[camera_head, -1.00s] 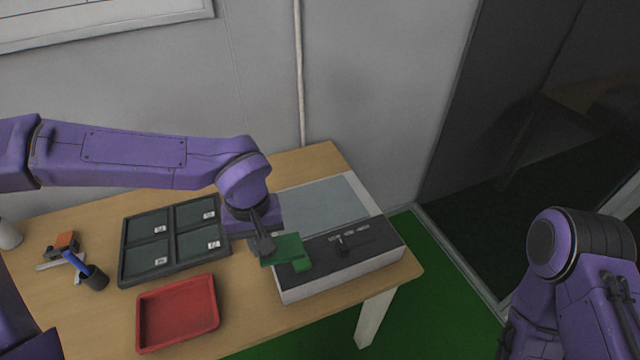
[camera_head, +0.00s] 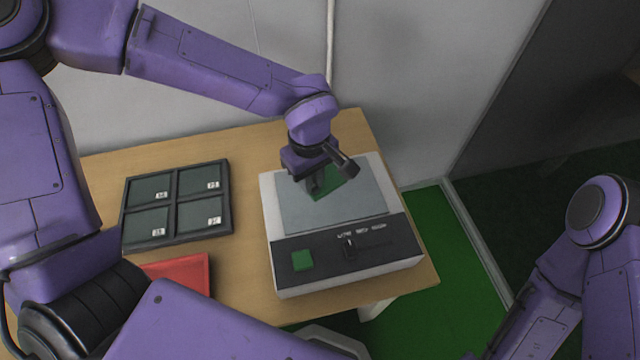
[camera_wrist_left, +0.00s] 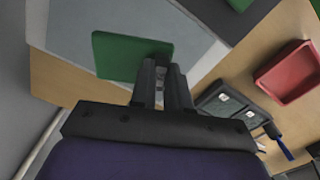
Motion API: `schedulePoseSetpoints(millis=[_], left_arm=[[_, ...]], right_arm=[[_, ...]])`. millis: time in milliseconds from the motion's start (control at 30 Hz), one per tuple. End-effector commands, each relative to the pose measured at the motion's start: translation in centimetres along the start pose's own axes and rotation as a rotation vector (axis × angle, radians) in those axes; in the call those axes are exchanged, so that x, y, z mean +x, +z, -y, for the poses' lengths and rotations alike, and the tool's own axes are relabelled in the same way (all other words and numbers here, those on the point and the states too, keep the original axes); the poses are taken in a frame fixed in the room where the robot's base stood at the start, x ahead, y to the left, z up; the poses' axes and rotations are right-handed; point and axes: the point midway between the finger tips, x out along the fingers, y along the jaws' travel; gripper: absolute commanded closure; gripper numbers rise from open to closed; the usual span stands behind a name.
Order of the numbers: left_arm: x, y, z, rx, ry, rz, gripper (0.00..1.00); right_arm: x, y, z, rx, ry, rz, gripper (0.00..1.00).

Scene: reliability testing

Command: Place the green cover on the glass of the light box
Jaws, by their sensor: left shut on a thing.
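The light box (camera_head: 405,250) stands on the table, with a pale grey glass (camera_head: 365,210) at the back and a dark control strip in front. My left gripper (camera_head: 314,186) is over the left middle part of the glass, shut on the thin green cover (camera_head: 332,184). In the left wrist view the cover (camera_wrist_left: 125,57) reaches out from the fingertips (camera_wrist_left: 165,88) over the glass (camera_wrist_left: 68,22). I cannot tell whether the cover touches the glass. The fingers and wrist hide part of it in the head view. My right gripper is out of view.
A green square (camera_head: 303,260) sits on the control strip, beside a small black knob (camera_head: 349,249). A dark four-pane tray (camera_head: 173,205) and a red tray (camera_head: 190,272) lie to the left. The wall is close behind the table (camera_head: 255,147).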

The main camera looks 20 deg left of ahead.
Motion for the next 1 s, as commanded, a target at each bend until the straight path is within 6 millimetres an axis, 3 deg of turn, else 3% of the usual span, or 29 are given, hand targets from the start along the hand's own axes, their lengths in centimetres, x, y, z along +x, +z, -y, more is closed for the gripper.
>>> schedulePoseSetpoints(millis=[233,400,800,833,900,1000], left_arm=[[3.0,-0.6,-2.4,0.004,-0.002,-0.001,1.0],[5.7,-0.6,-2.4,0.006,0.0,0.0,1.0],[6.2,-0.6,-2.3,0.004,0.0,0.002,1.0],[6.2,-0.6,-2.4,0.003,0.001,0.001,0.78],[6.2,-0.6,-2.4,0.004,0.001,0.001,0.58],[6.2,-0.6,-2.3,0.004,0.001,0.001,0.58]], right_arm=[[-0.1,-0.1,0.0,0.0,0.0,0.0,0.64],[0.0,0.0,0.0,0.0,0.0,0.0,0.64],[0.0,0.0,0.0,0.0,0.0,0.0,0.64],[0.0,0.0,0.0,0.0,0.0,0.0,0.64],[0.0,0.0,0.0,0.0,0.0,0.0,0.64],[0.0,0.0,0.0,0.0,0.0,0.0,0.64]])
